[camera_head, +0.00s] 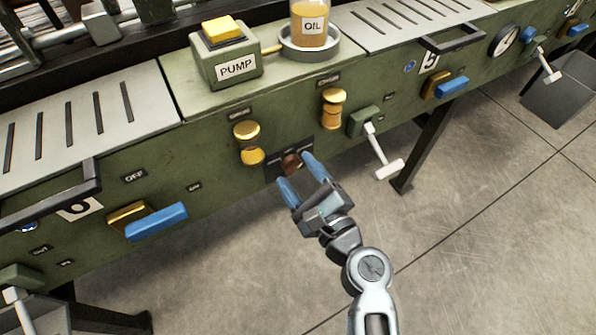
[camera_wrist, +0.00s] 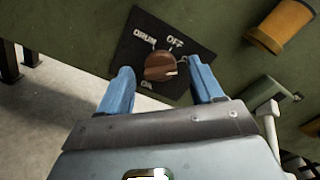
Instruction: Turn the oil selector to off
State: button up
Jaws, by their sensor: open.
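The oil selector is a brown knob (camera_wrist: 163,67) on a black plate (camera_wrist: 145,38) on the green machine's front face. The wrist view shows "DRUM" at the plate's upper left, "OFF" at its top and a small, unclear label below the knob. I cannot tell for sure which label the knob points to. My gripper (camera_wrist: 160,72) is open, with its blue fingertips on either side of the knob in this view. In the head view the knob (camera_head: 291,163) shows just beyond my gripper (camera_head: 297,173), partly hidden by a finger. I cannot tell whether the fingers touch it.
Brass fittings (camera_head: 247,143) (camera_head: 333,108) sit above the selector, and a white-handled lever (camera_head: 384,155) is to its right. A blue handle (camera_head: 156,221) juts out at left. The pump box (camera_head: 229,60) and oil jar (camera_head: 313,25) stand on top. Open floor (camera_head: 480,230) lies at right.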

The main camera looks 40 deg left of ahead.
jog(key=shift+w+a, duration=0.1)
jog(key=shift+a, duration=0.25)
jog(key=shift+c, duration=0.4)
jog(key=c, duration=1)
